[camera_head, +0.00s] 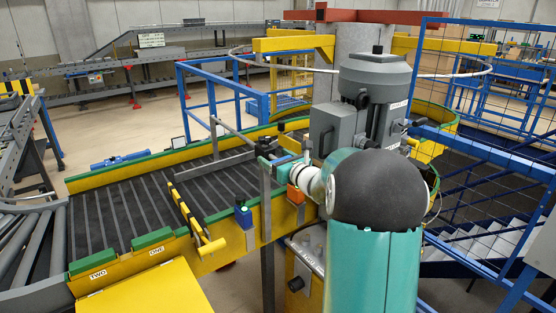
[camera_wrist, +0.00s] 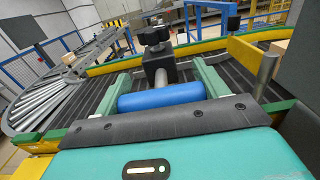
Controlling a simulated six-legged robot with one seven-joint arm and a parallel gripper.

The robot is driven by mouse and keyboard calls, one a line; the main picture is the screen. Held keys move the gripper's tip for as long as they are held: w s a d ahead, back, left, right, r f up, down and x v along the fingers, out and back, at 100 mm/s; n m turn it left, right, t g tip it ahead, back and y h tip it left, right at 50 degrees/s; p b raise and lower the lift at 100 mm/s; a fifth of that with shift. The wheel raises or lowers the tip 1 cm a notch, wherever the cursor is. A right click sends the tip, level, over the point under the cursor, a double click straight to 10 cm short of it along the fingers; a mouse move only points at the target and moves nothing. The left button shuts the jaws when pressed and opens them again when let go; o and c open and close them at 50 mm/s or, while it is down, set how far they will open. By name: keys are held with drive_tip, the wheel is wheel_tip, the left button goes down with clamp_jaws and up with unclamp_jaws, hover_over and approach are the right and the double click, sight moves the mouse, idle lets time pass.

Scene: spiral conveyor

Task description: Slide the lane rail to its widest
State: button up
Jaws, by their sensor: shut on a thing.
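The lane rail (camera_head: 215,165) is a dark grey bar lying lengthwise over the black slatted belt of the conveyor, towards its far side. My gripper (camera_head: 276,162) is at the near wall of the conveyor, partly hidden by my own arm in the head view. In the wrist view my gripper (camera_wrist: 164,82) has its two green fingers on either side of a blue cylindrical handle (camera_wrist: 160,96) and is shut on it. The rail's join to the handle is not clear.
A yellow-and-black striped bar (camera_head: 188,213) crosses the belt's near part. A blue block with a black knob (camera_head: 243,213) sits on the near wall. Green blocks (camera_head: 152,238) stand above labels ONE and TWO. A grey motor (camera_head: 374,82) and blue railings (camera_head: 215,88) stand close by.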

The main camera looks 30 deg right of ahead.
drive_tip(key=o, duration=1.4)
drive_tip(key=shift+w, duration=0.3)
drive_tip(key=shift+s, duration=0.25)
drive_tip(key=shift+w, duration=0.1)
drive_tip(key=s, duration=1.4)
drive_tip(key=shift+d, duration=0.15)
